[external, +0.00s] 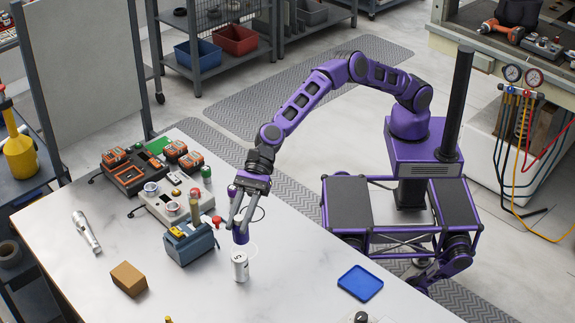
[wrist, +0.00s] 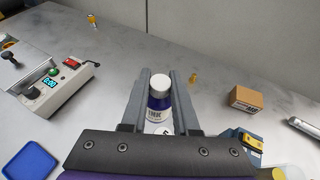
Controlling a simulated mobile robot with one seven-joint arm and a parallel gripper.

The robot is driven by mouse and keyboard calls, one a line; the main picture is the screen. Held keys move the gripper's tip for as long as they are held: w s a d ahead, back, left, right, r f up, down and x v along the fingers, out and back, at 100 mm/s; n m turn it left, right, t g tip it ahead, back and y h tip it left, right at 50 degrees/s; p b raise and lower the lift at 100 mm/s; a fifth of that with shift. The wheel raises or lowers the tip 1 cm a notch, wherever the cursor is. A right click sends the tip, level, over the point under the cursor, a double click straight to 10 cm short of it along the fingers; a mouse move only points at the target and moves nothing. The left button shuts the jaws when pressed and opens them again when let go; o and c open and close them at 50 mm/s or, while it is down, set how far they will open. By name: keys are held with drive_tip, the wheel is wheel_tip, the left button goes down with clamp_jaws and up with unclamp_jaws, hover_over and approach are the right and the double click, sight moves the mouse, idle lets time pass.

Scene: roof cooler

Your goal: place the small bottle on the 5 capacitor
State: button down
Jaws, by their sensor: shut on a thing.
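My gripper (external: 240,222) is shut on a small purple bottle (external: 240,236) with a white cap. A white cylinder (external: 240,266) with a dark mark like a 5, the capacitor, stands upright on the table directly below the bottle in the external view.
A blue and grey box (external: 188,244) stands close left of the capacitor. A blue tray (external: 360,283) is at the right. Battery chargers (external: 140,172) are behind. The table between capacitor and tray looks clear.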

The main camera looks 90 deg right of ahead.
drive_tip(key=shift+w+d+r+n+g+y, duration=0.3)
drive_tip(key=shift+w+d+r+n+g, duration=0.15)
drive_tip(key=shift+d+r, duration=0.4)
drive_tip(key=b, duration=0.4)
hover_over(239, 257)
wheel_tip(239, 257, down, 10)
drive_tip(key=shift+r, duration=0.2)
drive_tip(key=shift+f, duration=0.1)
drive_tip(key=shift+f, duration=0.15)
drive_tip(key=c, duration=0.7)
unclamp_jaws()
drive_tip(key=shift+r, duration=0.2)
